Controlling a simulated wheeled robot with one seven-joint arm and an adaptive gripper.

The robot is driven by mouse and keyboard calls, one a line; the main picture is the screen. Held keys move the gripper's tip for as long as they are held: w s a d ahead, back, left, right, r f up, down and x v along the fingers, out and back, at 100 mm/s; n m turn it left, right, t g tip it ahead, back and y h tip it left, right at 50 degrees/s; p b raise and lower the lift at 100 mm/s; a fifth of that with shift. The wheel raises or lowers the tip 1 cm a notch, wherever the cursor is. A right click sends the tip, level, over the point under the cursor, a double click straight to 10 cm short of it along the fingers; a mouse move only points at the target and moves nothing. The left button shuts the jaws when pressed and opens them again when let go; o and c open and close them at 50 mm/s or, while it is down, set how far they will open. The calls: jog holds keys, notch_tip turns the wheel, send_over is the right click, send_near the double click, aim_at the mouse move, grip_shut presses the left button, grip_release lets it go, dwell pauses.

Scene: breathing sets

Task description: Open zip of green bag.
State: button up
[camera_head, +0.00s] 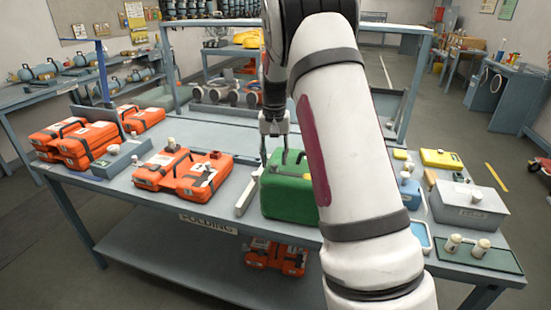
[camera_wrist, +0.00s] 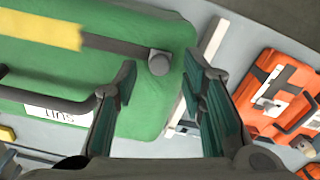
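The green bag (camera_head: 290,195) stands on the workbench near its front edge, partly hidden behind my arm in the head view. In the wrist view the green bag (camera_wrist: 155,105) fills the left side. A dark strip ending in a round grey knob (camera_wrist: 160,63), which looks like the zip and its pull, lies on its surface, with a yellow band at the left. My gripper (camera_head: 273,128) is above the bag's back left part. In the wrist view my gripper (camera_wrist: 160,85) has its fingers apart, with the bag's edge and knob beyond them and nothing between them. Contact cannot be told.
Orange cases (camera_head: 180,172) lie on the bench to the left, and one shows at right in the wrist view (camera_wrist: 285,90). A pale bar (camera_head: 247,190) lies just left of the bag. A grey box (camera_head: 467,205) and a green tray (camera_head: 480,252) with small jars stand at right.

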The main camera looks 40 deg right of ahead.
jog(key=shift+f, duration=0.5)
grip_shut()
jog(key=s+d+p, duration=0.1)
jog(key=s+d, duration=0.4)
jog(key=s, duration=0.1)
jog(key=s+d+p, duration=0.2)
jog(key=s+d, duration=0.4)
jog(key=s, duration=0.1)
jog(key=s+d+p, duration=0.2)
jog(key=s+d, duration=0.3)
jog(key=s, duration=0.1)
jog(key=shift+s+d, duration=0.35)
jog(key=shift+d, duration=0.05)
grip_release()
